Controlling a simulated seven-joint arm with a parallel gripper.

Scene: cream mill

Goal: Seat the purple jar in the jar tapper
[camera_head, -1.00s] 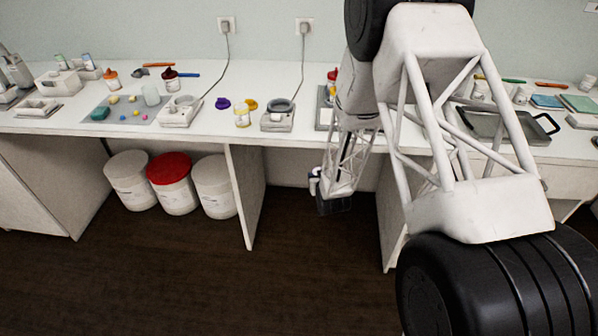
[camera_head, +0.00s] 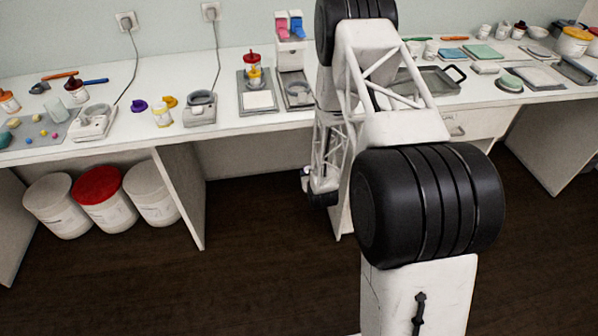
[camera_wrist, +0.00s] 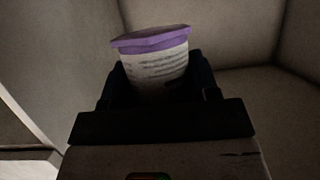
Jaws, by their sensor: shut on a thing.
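The purple jar (camera_wrist: 152,62) is a small white printed jar with a purple lid. In the wrist view my gripper (camera_wrist: 155,88) is shut around its lower part, and the jar stands a little tilted with its lid clear of the fingers. In the head view my gripper (camera_head: 310,184) hangs in front of the bench, below the bench top, and the jar is too small there to make out well. I cannot tell for sure which device is the jar tapper; a white-and-grey device (camera_head: 291,56) with pink and blue tops stands at the back of the bench.
Two low devices with round tops (camera_head: 200,121) stand on the bench (camera_head: 130,95). A grey tray (camera_head: 425,82) lies to the right, partly behind my arm. White bins, one with a red lid (camera_head: 97,184), stand under the bench at left. The floor in front is clear.

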